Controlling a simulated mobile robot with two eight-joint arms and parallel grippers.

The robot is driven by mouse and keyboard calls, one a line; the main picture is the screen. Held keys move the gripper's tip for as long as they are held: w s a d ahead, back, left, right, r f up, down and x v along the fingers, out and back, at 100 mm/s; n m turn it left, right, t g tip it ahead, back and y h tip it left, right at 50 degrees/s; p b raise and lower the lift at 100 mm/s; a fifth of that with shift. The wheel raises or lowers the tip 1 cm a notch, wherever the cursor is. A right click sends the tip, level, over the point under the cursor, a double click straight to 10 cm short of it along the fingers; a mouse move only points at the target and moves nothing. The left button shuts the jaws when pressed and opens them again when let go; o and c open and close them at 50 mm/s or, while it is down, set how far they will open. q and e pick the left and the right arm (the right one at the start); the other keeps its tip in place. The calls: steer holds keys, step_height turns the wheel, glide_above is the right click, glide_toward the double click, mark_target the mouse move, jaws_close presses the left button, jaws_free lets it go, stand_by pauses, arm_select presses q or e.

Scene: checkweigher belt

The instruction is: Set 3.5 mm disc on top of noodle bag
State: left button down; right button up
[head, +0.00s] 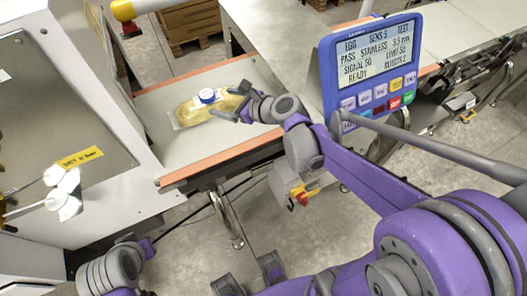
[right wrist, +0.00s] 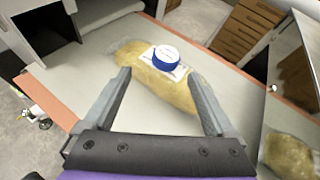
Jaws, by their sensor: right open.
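The disc (right wrist: 163,57), blue-sided with a white top, rests flat on top of the noodle bag, over a small white patch. In the head view the disc (head: 207,95) also sits on the bag. The noodle bag (right wrist: 178,88) is a clear bag of yellow noodles lying on the pale belt; it shows in the head view (head: 192,112) too. My right gripper (right wrist: 160,76) is open and empty. Its fingers are spread on the near side of the disc, apart from it, over the bag. In the head view my right gripper (head: 240,102) is at the bag's right end.
The belt (head: 160,148) has orange edges and free room around the bag. A blue display panel (head: 370,65) stands right of the belt, reading READY and PASS STAINLESS 3.5. A grey cabinet (head: 60,60) stands left.

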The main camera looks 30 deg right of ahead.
steer(key=s+n, duration=0.2)
steer(key=s+a+f+n+g, duration=0.1)
steer(key=n, duration=0.1)
steer(key=s+a+n, duration=0.1)
steer(key=s+n, duration=0.1)
steer(key=shift+s+f+n+g+h, duration=0.3)
steer(key=shift+n+g, duration=0.1)
steer(key=s+d+f+n+g+h, duration=0.2)
steer(key=s+f+n, duration=0.1)
steer(key=s+n, duration=0.6)
steer(key=s+d+f+n+g+h, duration=0.2)
steer(key=s+d+f+n+h, duration=0.1)
steer(key=s+n, duration=0.6)
steer(key=n, duration=0.4)
steer(key=shift+s+f+h, duration=0.2)
steer(key=shift+f+h, duration=0.1)
steer(key=shift+f, duration=0.05)
steer(key=shift+r, duration=0.1)
steer(key=r+p, duration=0.3)
steer(key=shift+w+r, duration=0.2)
steer(key=shift+w, duration=0.2)
